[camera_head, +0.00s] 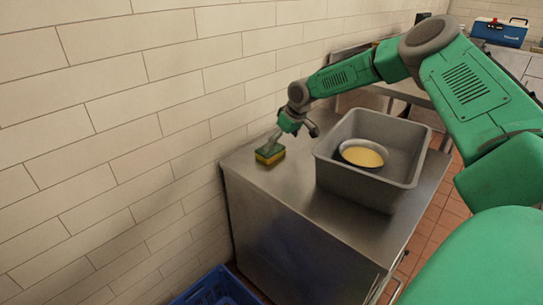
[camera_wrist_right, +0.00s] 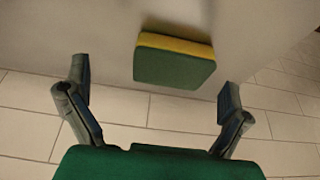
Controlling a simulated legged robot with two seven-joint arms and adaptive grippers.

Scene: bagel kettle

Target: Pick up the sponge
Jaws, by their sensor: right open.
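The sponge (camera_head: 270,155), green and yellow, lies on the metal counter near its wall-side edge. In the right wrist view the sponge (camera_wrist_right: 174,62) shows its green face and a yellow edge, ahead of and between the two fingers. My right gripper (camera_head: 282,140) is just above and beside the sponge in the head view. In the wrist view my right gripper (camera_wrist_right: 155,95) is open, with its fingers wide apart and nothing between the tips. Contact with the sponge cannot be made out. My left gripper is not in view.
A grey bin (camera_head: 338,172) stands on the metal counter (camera_head: 290,190) right of the sponge, holding a dark bowl (camera_head: 362,153) with yellow contents. A tiled wall (camera_head: 120,120) runs close along the left. A blue crate (camera_head: 218,290) is on the floor below.

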